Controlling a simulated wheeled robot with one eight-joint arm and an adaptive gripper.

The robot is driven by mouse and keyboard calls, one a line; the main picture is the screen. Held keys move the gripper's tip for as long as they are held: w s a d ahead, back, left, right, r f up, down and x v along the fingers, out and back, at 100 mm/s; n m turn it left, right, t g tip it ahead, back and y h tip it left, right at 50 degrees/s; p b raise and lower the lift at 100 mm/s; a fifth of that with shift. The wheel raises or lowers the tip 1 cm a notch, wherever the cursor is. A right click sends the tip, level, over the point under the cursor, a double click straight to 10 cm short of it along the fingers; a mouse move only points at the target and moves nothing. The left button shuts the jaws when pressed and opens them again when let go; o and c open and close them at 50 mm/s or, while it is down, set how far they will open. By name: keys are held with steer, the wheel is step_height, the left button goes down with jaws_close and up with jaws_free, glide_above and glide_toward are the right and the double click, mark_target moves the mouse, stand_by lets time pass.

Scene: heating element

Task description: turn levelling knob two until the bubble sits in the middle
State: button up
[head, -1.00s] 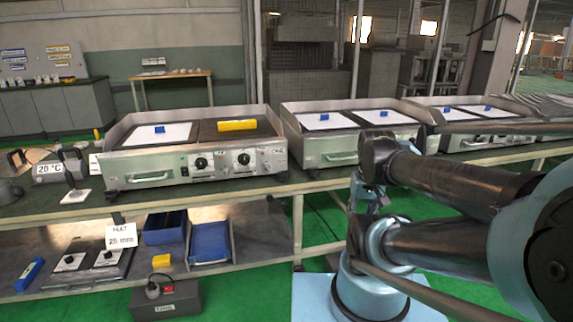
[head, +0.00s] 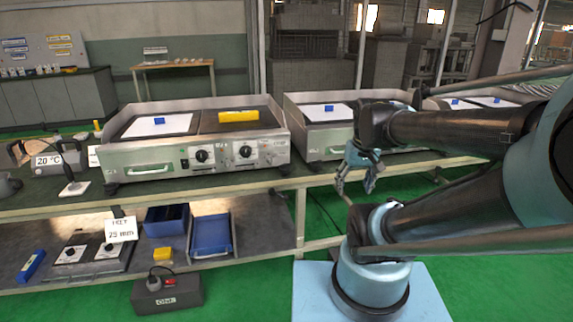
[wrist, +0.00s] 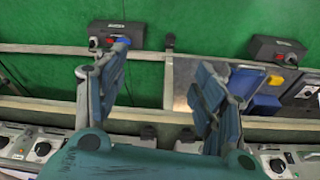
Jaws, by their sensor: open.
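A yellow bar-shaped level (head: 238,116) lies on the dark right half of the nearest griddle's (head: 137,158) top; its bubble is too small to read. Two round black knobs, a left one (head: 201,155) and a right one (head: 245,151), sit on that griddle's front panel. Dark feet (head: 111,188) show under its corners; I cannot tell which part is levelling knob two. My gripper (head: 358,176) is open and empty, right of this griddle and in front of the second one. In the wrist view its spread fingers (wrist: 163,65) have nothing between them.
A second griddle (head: 330,142) stands to the right on the same bench. The lower shelf holds blue bins (head: 212,236), a yellow block (head: 163,255) and a knobbed panel (head: 70,254). A dark switch box (head: 180,293) lies on the green floor. A probe stand (head: 74,188) is at left.

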steer(key=w+a+r+n, duration=0.1)
steer(key=w+a+r, duration=0.25)
steer(key=w, duration=0.45)
steer(key=w+a+r+n, duration=0.1)
steer(key=w+a+r, duration=0.1)
steer(key=w+a, duration=0.35)
steer(key=n+t+y, duration=0.1)
steer(key=n+y, duration=0.1)
steer(key=n, duration=0.1)
glide_toward(286, 164)
steer(key=x, duration=0.8)
steer(key=shift+a+f, duration=0.15)
steer(key=shift+f, duration=0.05)
steer(key=c, duration=1.1)
steer(key=shift+o, duration=0.2)
